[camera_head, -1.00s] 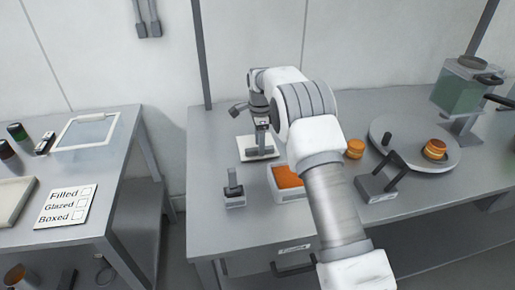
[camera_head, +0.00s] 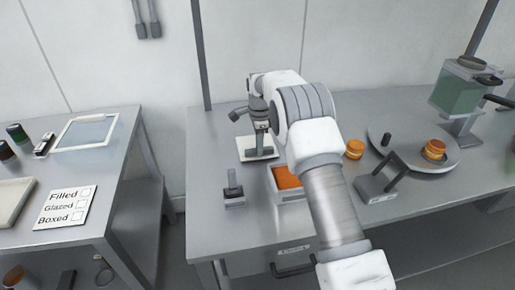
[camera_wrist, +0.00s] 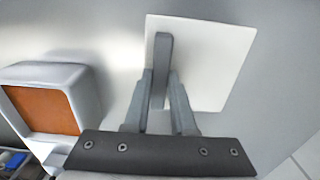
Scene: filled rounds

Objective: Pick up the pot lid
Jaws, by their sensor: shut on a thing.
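The pot lid is a white square plate (camera_wrist: 215,60) with an upright grey bar handle (camera_wrist: 161,58). In the head view the lid (camera_head: 246,150) is at the back left of the long grey table, partly hidden by my gripper. My gripper (camera_wrist: 163,82) has its fingers on either side of the handle and is shut on it. In the head view my gripper (camera_head: 261,128) points down over the lid. The lid looks level; I cannot tell whether it touches the table.
A white pot with orange filling (camera_head: 288,178) stands right of the lid. A small grey block with a handle (camera_head: 234,196) is in front. A round plate (camera_head: 392,126) and a dispenser (camera_head: 458,92) stand farther right. A side table with a checklist card (camera_head: 66,207) is left.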

